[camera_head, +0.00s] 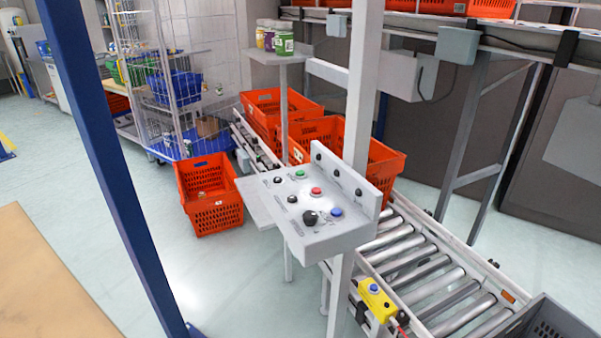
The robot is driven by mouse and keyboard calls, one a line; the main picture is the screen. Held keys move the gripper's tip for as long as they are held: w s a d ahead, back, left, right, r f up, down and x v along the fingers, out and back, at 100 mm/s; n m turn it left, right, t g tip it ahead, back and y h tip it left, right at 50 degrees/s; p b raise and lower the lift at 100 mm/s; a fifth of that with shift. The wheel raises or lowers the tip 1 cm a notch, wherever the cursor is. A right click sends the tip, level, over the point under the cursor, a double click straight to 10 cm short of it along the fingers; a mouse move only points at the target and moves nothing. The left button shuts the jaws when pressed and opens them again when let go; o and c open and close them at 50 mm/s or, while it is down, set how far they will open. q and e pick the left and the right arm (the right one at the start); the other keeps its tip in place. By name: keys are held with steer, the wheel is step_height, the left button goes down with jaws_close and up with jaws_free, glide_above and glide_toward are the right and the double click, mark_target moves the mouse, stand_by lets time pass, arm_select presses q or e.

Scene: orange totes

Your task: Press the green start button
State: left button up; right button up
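The green button (300,174) is on the sloped top of a grey control panel (322,238) in the middle of the head view. A red button (316,191) sits just in front of it and to its right. A blue button (336,211) and several black knobs share the panel. Nothing covers the green button. Neither of my grippers shows in this view.
A grey post (362,90) rises behind the panel. A blue post (100,150) crosses the left side. A roller conveyor (425,265) with orange totes (384,165) runs behind. A yellow switch box (376,299) is below right. Open floor (110,235) lies left.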

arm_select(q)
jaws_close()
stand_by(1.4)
